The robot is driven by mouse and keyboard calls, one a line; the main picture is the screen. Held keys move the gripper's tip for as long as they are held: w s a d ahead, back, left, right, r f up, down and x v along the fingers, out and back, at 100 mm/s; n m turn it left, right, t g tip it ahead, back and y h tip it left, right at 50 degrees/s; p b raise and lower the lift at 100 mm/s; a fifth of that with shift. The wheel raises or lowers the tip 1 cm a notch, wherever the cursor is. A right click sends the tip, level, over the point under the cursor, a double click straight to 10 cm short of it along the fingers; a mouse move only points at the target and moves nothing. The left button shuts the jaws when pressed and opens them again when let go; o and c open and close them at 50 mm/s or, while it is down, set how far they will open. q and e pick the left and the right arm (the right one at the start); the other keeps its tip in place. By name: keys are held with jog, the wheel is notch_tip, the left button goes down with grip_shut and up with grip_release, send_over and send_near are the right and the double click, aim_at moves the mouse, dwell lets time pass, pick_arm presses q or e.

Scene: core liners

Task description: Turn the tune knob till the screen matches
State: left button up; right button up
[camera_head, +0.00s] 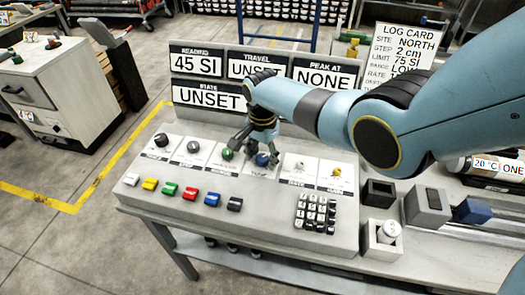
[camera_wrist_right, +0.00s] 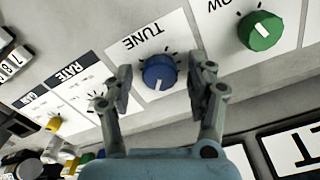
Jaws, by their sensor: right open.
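The blue tune knob (camera_wrist_right: 158,72) with a white pointer mark sits on a white card marked TUNE. It also shows on the console in the head view (camera_head: 262,160). My right gripper (camera_wrist_right: 164,86) is open, with one finger on each side of the blue knob; I cannot tell whether they touch it. In the head view my right gripper (camera_head: 254,147) reaches down over the console. The reading screen (camera_head: 196,64) shows 45 SI. The rate screen (camera_head: 208,97) shows UNSET, and the peak screen (camera_head: 325,74) shows NONE. My arm partly hides the travel screen (camera_head: 247,66).
A green knob (camera_wrist_right: 260,30) stands beside the blue one. Several coloured switches (camera_head: 190,193) and a black keypad (camera_head: 316,213) line the console front. A log card (camera_head: 406,48) stands at the back right, reading NORTH, 2 cm, 75 SI.

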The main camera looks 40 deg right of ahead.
aim_at(263, 158)
notch_tip(263, 158, up, 12)
dwell(0.5)
jog(key=shift+f, duration=0.1)
